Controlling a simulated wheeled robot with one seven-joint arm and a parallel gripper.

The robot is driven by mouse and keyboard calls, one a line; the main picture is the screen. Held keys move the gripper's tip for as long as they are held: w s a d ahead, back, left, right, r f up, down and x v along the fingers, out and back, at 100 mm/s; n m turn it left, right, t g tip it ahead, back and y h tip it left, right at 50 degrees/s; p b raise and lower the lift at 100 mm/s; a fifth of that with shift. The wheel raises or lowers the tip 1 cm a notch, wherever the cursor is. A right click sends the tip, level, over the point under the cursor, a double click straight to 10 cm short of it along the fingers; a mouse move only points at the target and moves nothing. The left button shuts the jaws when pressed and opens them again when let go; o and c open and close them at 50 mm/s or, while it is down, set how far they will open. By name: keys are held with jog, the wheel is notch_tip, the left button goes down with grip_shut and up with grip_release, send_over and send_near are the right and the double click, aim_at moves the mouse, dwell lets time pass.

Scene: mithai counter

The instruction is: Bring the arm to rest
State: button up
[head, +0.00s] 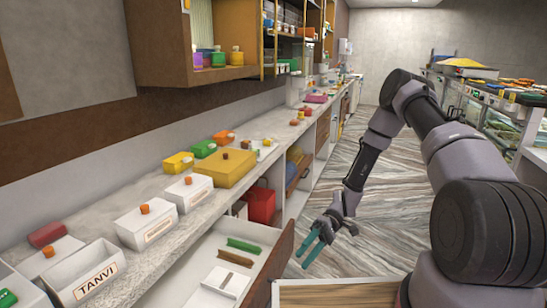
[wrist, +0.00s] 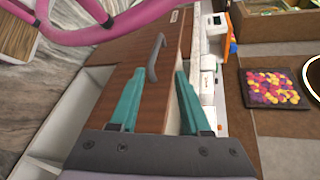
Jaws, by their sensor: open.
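My arm reaches forward and bends down from the right in the head view. My gripper (head: 318,240) hangs over the floor, just right of an open drawer (head: 284,247), with its teal fingers apart and nothing between them. In the wrist view my gripper (wrist: 160,100) is also open, its two teal fingers spread either side of a brown wooden front with a grey bar handle (wrist: 156,57). I cannot tell whether a finger touches that front.
The drawer holds a green item (head: 244,245) and a brown item (head: 235,258). White boxes, one labelled TANVI (head: 97,281), and a yellow box (head: 226,169) stand on the left counter. A wall cabinet (head: 160,45) hangs above. The striped aisle floor (head: 390,210) is clear. A display counter (head: 500,105) stands right.

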jog(key=w+d+r+m+t+h, duration=0.1)
jog(key=w+d+r+t+h, duration=0.15)
jog(key=r, duration=0.55)
jog(key=w+d+r+m+t+h, duration=0.1)
jog(key=d+r+m+t+h, duration=0.2)
jog(key=r, duration=0.6)
jog(key=w+d+r+t+h, duration=0.1)
jog(key=w+d+r+t, duration=0.2)
jog(key=r, duration=0.5)
jog(key=s+d+r+m+t, duration=0.2)
jog(key=s+r+t, duration=0.1)
jog(key=r, duration=0.4)
jog(key=s+d+r+m+t+h, duration=0.1)
jog(key=s+d+r+m+t, duration=0.1)
jog(key=s+r, duration=0.3)
jog(key=s+d+r+m+t, duration=0.2)
jog(key=s+r+t, duration=0.2)
jog(key=r, duration=0.4)
jog(key=shift+s+d+r+m+t, duration=0.15)
jog(key=shift+d+r+m+t, duration=0.15)
jog(key=shift+r+m+t, duration=0.1)
jog(key=shift+h, duration=0.25)
